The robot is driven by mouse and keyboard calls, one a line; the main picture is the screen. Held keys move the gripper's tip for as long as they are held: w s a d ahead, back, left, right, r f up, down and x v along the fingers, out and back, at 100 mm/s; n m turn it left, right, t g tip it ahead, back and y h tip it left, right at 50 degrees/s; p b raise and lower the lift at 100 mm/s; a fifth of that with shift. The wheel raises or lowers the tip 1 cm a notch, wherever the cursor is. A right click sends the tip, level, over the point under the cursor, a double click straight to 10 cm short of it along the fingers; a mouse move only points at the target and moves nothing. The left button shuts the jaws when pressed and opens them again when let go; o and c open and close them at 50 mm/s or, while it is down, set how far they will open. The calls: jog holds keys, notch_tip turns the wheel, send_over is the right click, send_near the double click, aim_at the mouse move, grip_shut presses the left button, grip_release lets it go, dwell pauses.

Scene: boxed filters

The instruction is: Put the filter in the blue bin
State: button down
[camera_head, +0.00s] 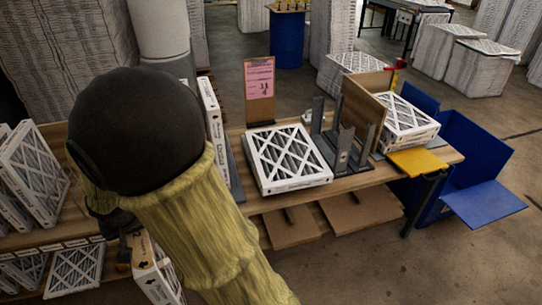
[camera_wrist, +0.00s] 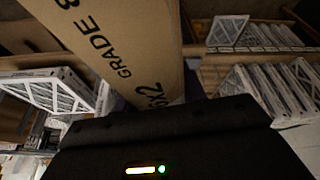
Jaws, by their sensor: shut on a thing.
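My gripper (camera_head: 117,232) is low at the left in the head view, partly hidden by my arm. It is shut on a white-edged filter (camera_head: 152,272), which hangs tilted in front of the wooden shelf. In the wrist view, the held filter's brown cardboard edge (camera_wrist: 128,45) runs up from my black gripper (camera_wrist: 165,115), with "GRADE 8" and "x2" printed on it. The fingertips' contact is hidden. The blue bin (camera_head: 485,150) stands on the floor at the right, beyond the table end, with its flaps open. Its inside is only partly visible.
Another filter (camera_head: 288,160) lies flat on the wooden table (camera_head: 270,203). A dark rack (camera_head: 340,150), a brown board and a filter stack (camera_head: 408,122) stand farther right. More filters (camera_head: 35,165) lean on the left shelf. A clipboard (camera_head: 259,85) stands at the table's back.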

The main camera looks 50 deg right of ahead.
jog(key=w+d+f+n, duration=0.1)
jog(key=d+f, duration=0.1)
jog(key=f, duration=0.8)
jog(key=d+f+n+y, duration=0.1)
jog(key=d+f+n, duration=0.1)
jog(key=f, duration=0.9)
jog(key=shift+w+d, duration=0.35)
